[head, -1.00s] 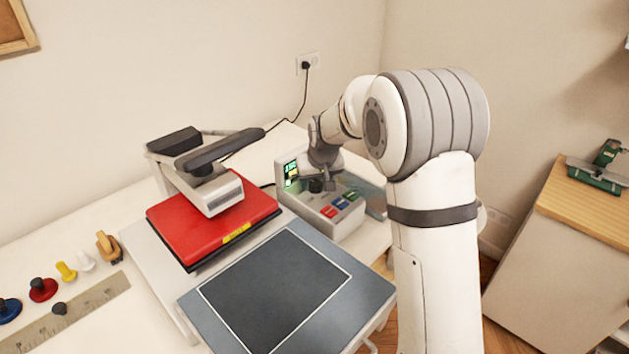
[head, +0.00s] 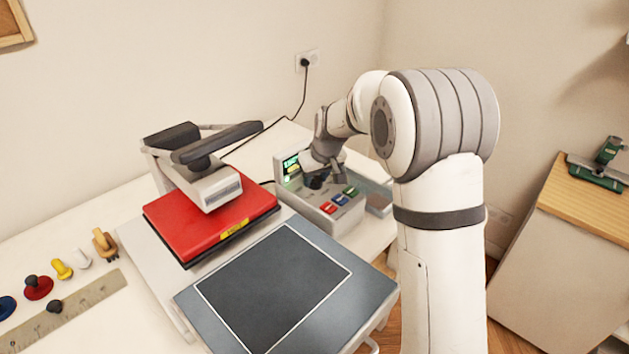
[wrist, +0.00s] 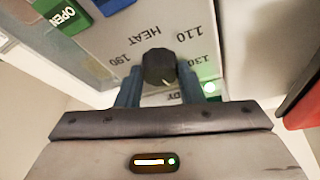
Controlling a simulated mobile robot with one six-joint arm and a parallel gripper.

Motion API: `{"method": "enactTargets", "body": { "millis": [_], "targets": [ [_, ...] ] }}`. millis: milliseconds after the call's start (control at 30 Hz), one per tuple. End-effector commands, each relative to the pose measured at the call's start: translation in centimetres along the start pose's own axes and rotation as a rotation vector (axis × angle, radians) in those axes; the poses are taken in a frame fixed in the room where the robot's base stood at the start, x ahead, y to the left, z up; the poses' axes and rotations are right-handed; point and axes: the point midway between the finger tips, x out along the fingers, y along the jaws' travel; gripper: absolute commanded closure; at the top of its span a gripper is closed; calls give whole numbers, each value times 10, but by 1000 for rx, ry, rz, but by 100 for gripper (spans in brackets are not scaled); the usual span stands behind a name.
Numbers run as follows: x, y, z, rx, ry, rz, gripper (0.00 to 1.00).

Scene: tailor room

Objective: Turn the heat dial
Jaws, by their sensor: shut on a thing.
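The heat dial (wrist: 158,66) is a dark round knob with a pale pointer line, in the middle of the wrist view. The word HEAT and the numbers 110, 130 and 190 are printed around it. My gripper (wrist: 160,88) is shut on the dial, one finger on each side. In the head view the dial (head: 315,182) is a small dark knob on the grey control box (head: 318,210), partly covered by my gripper (head: 325,172).
Several knobs and a ruler (head: 75,305) lie at the far left.

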Motion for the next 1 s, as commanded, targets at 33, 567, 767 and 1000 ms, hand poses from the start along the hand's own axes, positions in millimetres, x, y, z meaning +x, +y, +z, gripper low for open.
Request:
{"method": "enactTargets", "body": {
  "millis": [33,567,767,1000],
  "targets": [
    [4,1,1,-34,3,-14,89],
    [3,4,0,-497,3,-205,89],
    [3,5,-2,-674,1,-279,89],
    [2,6,-3,-885,0,-367,89]
  ]
}}
